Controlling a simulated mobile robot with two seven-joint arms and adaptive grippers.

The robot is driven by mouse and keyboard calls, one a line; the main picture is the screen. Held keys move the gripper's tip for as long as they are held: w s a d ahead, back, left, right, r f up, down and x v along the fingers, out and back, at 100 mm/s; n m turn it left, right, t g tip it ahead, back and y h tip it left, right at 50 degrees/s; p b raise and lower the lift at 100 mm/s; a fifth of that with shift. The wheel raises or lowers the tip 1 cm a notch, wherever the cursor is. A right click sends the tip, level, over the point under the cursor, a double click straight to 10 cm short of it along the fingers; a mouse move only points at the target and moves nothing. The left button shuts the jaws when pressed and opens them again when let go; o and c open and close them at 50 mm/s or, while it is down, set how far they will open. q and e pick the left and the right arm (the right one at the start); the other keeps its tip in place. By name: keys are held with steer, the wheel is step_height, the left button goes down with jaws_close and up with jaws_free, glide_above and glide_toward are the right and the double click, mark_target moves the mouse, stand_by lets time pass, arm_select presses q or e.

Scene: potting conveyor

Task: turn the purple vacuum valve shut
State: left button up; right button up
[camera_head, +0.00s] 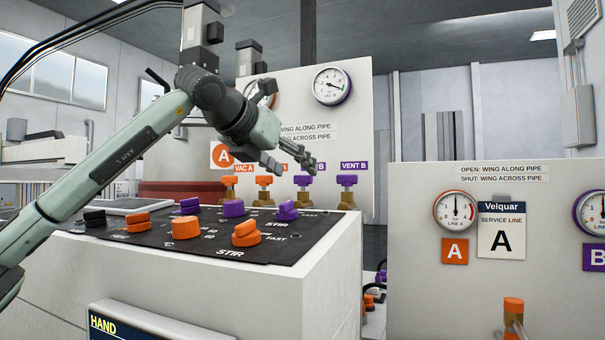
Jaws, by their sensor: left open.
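The purple vacuum valve (303,183) is the left one of two purple-topped brass valves at the foot of the white panel (353,120). Its label is mostly hidden behind my gripper; only a "B" shows. Whether its wing lies along or across the pipe is too small to tell. My left gripper (298,168) is open and empty, its fingers pointing down and right. In the picture its fingertips are just above the purple vacuum valve, apparently apart from it. My right gripper is not in view.
The purple VENT B valve (347,182) stands close on the right, an orange valve (264,182) on the left. A black control deck (190,250) with orange and purple knobs lies in front. A second panel (430,290) with gauges stands at right.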

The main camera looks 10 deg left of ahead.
mark_target(302, 176)
arm_select(q)
steer(key=x, duration=0.3)
steer(key=shift+w+d+f, duration=0.1)
steer(key=shift+w, duration=0.25)
steer(key=shift+w+f, duration=0.15)
steer(key=shift+w, duration=0.15)
steer(key=c, duration=1.2)
steer(key=shift+o, duration=0.2)
steer(key=shift+d+f, duration=0.1)
steer(key=shift+n+y+b, duration=0.6)
steer(key=shift+y, duration=0.1)
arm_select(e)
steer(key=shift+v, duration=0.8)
